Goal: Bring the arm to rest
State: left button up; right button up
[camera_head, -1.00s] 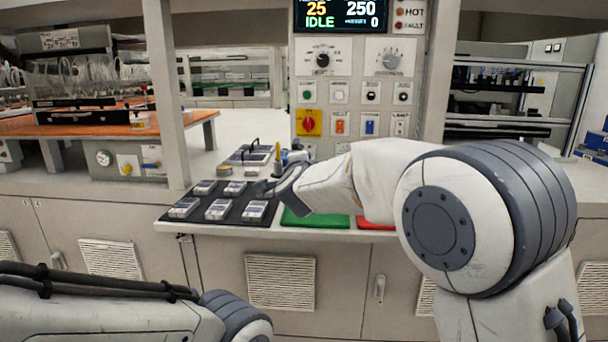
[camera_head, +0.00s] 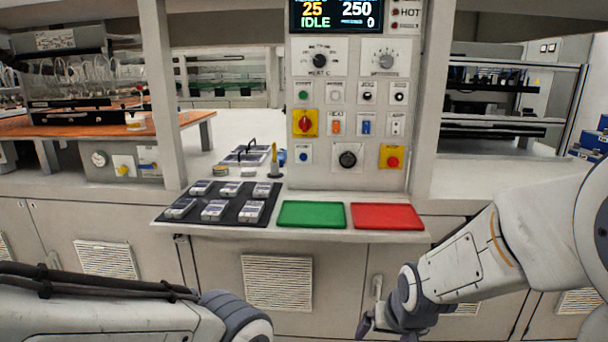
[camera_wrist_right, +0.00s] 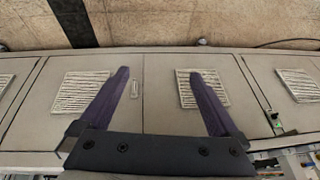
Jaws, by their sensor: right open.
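My right arm comes in from the right in the head view, and its gripper (camera_head: 378,325) hangs low in front of the cabinet doors, below the bench edge. In the right wrist view the two fingers of this gripper (camera_wrist_right: 160,100) stand wide apart with nothing between them. Cabinet fronts with vent grilles show beyond the fingers. My left arm shows at the bottom left of the head view, but its gripper is out of view.
The bench holds a dark mat (camera_head: 264,208) with several small boxed parts, a green tray (camera_head: 312,214) and a red tray (camera_head: 386,217). A control panel (camera_head: 345,155) with knobs and an IDLE display stands behind. Space before the cabinets looks free.

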jog(key=s+d+f+n+g, duration=0.2)
jog(key=s+d, duration=0.1)
jog(key=s, duration=0.4)
jog(key=s+a+r+n+g, duration=0.1)
jog(key=s+a+r+n, duration=0.2)
jog(key=s+a, duration=0.35)
jog(key=s+a+r+n+g, duration=0.2)
jog(key=s+a+n, duration=0.2)
jog(key=s+a, duration=0.25)
notch_tip(320, 180, up, 13)
jog(key=p, duration=1.2)
jog(key=shift+s+a, duration=0.15)
jog(key=shift+a, duration=0.1)
jog(key=shift+f, duration=0.15)
